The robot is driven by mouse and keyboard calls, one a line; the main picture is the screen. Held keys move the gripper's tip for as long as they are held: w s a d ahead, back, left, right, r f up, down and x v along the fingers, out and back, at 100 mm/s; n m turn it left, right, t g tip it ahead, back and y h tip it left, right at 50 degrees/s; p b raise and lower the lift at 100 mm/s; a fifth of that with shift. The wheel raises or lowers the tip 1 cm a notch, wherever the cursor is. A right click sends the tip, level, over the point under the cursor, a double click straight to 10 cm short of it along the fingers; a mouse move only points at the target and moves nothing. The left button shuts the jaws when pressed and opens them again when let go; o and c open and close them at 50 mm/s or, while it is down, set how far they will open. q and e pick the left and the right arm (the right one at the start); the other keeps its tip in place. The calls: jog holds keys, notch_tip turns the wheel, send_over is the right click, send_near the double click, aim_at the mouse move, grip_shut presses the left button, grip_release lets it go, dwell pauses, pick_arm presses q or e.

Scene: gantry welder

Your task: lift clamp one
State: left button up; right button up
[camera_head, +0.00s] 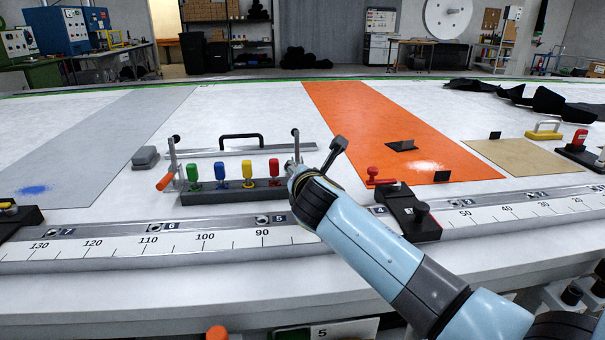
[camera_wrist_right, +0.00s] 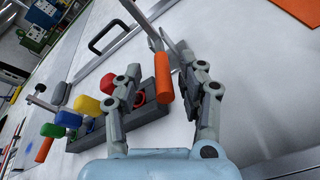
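Two clamps with steel levers and orange handles stand by the ends of a dark rack on the white table. The left one (camera_head: 165,181) stands clear; its orange handle also shows at lower left in the wrist view (camera_wrist_right: 44,149). The right clamp (camera_head: 296,143) is mostly hidden behind my right gripper (camera_head: 318,157) in the head view. In the wrist view its orange handle (camera_wrist_right: 163,78) lies between the two spread fingers of that gripper (camera_wrist_right: 165,65). The gripper is open; I cannot tell whether a finger touches the handle. No numbers show which is clamp one. My left gripper is out of view.
The dark rack (camera_head: 232,196) holds green, blue, yellow and red pieces close to my right gripper. A steel bar with a black handle (camera_head: 241,141) lies behind it. A numbered ruler rail (camera_head: 190,241) runs in front. A black block (camera_head: 410,210) sits right of my arm.

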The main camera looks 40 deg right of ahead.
jog(key=shift+a, duration=0.1)
jog(key=v, duration=1.2)
